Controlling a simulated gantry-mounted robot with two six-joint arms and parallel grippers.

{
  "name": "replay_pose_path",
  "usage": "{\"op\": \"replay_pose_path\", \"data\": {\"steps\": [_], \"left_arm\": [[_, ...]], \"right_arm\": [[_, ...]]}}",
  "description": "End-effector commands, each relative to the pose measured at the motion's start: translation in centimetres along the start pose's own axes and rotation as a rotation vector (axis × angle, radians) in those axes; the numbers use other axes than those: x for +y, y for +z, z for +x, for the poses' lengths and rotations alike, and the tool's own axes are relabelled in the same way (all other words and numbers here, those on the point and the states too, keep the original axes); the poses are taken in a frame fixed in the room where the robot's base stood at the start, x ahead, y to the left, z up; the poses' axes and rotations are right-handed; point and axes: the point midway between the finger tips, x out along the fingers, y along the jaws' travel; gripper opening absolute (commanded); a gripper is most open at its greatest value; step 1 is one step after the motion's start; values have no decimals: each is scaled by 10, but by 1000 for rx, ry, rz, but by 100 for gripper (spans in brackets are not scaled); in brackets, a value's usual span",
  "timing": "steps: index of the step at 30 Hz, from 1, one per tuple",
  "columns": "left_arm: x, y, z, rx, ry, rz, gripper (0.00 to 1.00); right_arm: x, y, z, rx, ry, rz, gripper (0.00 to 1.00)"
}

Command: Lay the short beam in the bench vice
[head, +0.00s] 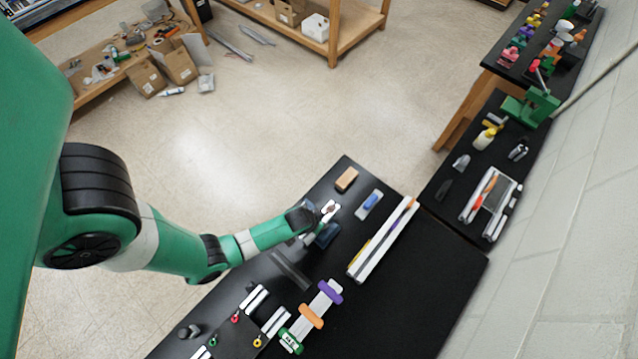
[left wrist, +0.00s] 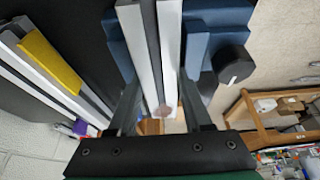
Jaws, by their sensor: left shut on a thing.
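The short beam (left wrist: 169,45) is a pale bar with a dark groove. In the left wrist view it runs from the top edge down between the gripper fingers. My left gripper (head: 322,217) is shut on it; in the left wrist view the fingers (left wrist: 157,105) flank the beam. The blue bench vice (head: 327,235) is right at the gripper in the head view. In the left wrist view its blue body (left wrist: 215,40) shows on both sides of the beam, with a dark knob at right. I cannot tell whether the beam rests in the jaws. The right gripper is not seen.
Long beams (head: 383,240) with yellow and orange strips lie right of the vice. A tan block (head: 346,179) and a blue-topped item (head: 370,202) lie behind it. Clamps (head: 311,316) and short white pieces lie at the front. The bench's right part is bare.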

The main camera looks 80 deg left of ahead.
Motion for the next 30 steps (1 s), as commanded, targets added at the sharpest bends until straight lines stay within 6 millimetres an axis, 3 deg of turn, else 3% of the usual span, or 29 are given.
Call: {"op": "replay_pose_path", "data": {"steps": [6,7,11,17,22,23,30], "left_arm": [[-2,6,7,-8,-5,2,0],[-2,7,7,-10,-5,2,55],[-2,8,8,-10,-6,2,78],[-2,3,-5,-11,-7,2,80],[-1,-2,-47,-7,-3,3,80],[-2,15,-40,-12,-4,6,80],[-1,77,-66,-9,-2,11,80]], "right_arm": [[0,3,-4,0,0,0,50],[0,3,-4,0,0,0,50],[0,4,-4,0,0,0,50],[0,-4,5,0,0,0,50],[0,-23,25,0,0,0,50],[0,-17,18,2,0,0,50],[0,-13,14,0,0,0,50]]}}
